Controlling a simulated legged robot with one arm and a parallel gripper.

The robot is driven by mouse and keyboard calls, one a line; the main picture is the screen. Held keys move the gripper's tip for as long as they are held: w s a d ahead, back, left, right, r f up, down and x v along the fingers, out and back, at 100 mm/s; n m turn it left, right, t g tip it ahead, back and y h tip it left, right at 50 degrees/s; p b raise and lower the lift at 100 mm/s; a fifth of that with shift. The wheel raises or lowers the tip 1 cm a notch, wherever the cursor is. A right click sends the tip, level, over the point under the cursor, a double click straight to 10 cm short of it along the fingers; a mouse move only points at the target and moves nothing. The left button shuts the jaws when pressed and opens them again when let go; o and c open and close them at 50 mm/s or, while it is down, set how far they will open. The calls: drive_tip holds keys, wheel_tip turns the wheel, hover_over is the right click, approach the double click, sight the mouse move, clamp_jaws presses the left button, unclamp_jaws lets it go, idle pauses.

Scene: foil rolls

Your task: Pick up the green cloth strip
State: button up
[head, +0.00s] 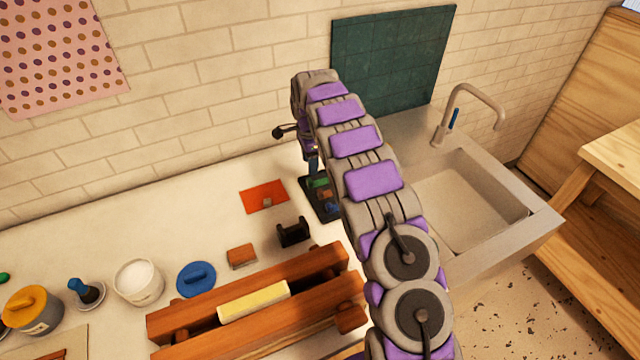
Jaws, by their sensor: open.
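A small green piece (319,183), which looks like the green cloth strip, lies on a dark tray (310,195) on the counter. The tray also holds a reddish-brown piece (326,195) and a blue piece (332,208). My arm arches over from the lower right, and my gripper (313,170) points down just above the green piece. It is open, but its fingers are small and partly hidden by the arm. I cannot tell whether they touch the strip.
An orange-red sheet (262,196) and a black holder (293,232) lie left of the tray. A wooden frame with a yellow block (254,300) is in front. A blue lid (196,279) and white tub (139,281) stand left. A sink (470,205) is at right.

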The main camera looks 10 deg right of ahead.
sight(311, 180)
drive_tip(key=shift+d+f, duration=0.25)
drive_tip(key=shift+f, duration=1)
drive_tip(key=f, duration=0.1)
drive_tip(key=f+b, duration=0.1)
drive_tip(key=f, duration=0.3)
drive_tip(key=shift+s+a+b, duration=0.3)
drive_tip(key=shift+b, duration=0.05)
drive_tip(key=shift+r, duration=0.1)
drive_tip(key=shift+c, duration=0.3)
clamp_jaws()
